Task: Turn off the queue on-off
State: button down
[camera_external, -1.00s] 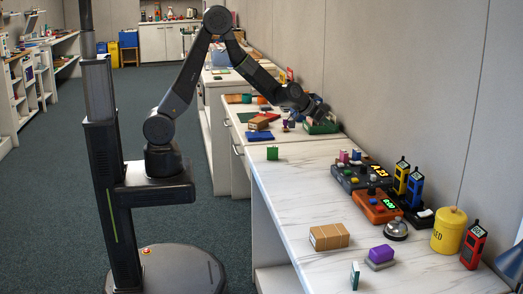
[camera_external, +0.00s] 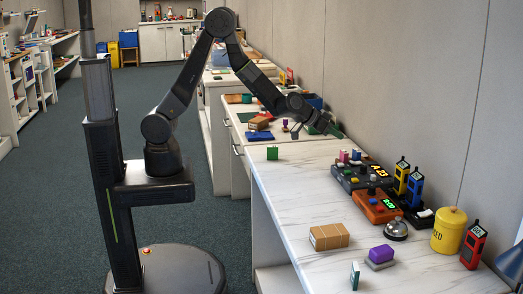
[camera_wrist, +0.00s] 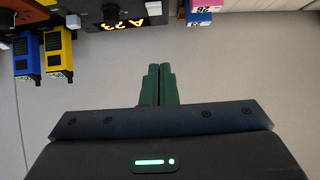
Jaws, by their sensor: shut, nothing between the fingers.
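A dark grey box with a lit yellow display (camera_external: 376,171) and small knobs or buttons on top stands against the wall on the white counter. Its display, reading like A 23 upside down, shows at the top of the wrist view (camera_wrist: 125,24). Which control is the queue on-off cannot be made out. My gripper (camera_external: 340,134) is in the air near the wall, beyond the box and apart from it.
Yellow (camera_external: 401,178) and blue (camera_external: 414,188) handheld devices, a bell (camera_external: 395,231), a yellow canister (camera_external: 449,231) and a red device (camera_external: 473,246) stand to the right. A cardboard box (camera_external: 329,236) lies nearer; the counter's left middle is clear.

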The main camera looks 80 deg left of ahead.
send_over(347, 165)
jog(key=w, duration=0.2)
notch_tip(347, 165, down, 6)
jog(key=shift+r, duration=0.25)
jog(key=shift+s+f+b, duration=0.25)
jog(key=shift+f+b, duration=0.05)
jog(key=shift+f, duration=0.25)
jog(key=shift+s+f+b, duration=0.25)
jog(key=shift+f+b, duration=0.05)
jog(key=shift+f, duration=0.25)
jog(key=shift+s+f, duration=0.25)
jog(key=shift+f, duration=0.3)
jog(key=f+b, duration=0.1)
jog(key=b, duration=0.3)
jog(key=shift+s+f+t, duration=0.15)
jog(key=shift+s+t, duration=0.05)
jog(key=shift+t, duration=0.2)
jog(key=shift+r, duration=0.25)
jog(key=shift+r+p, duration=0.6)
jog(key=shift+r, duration=0.25)
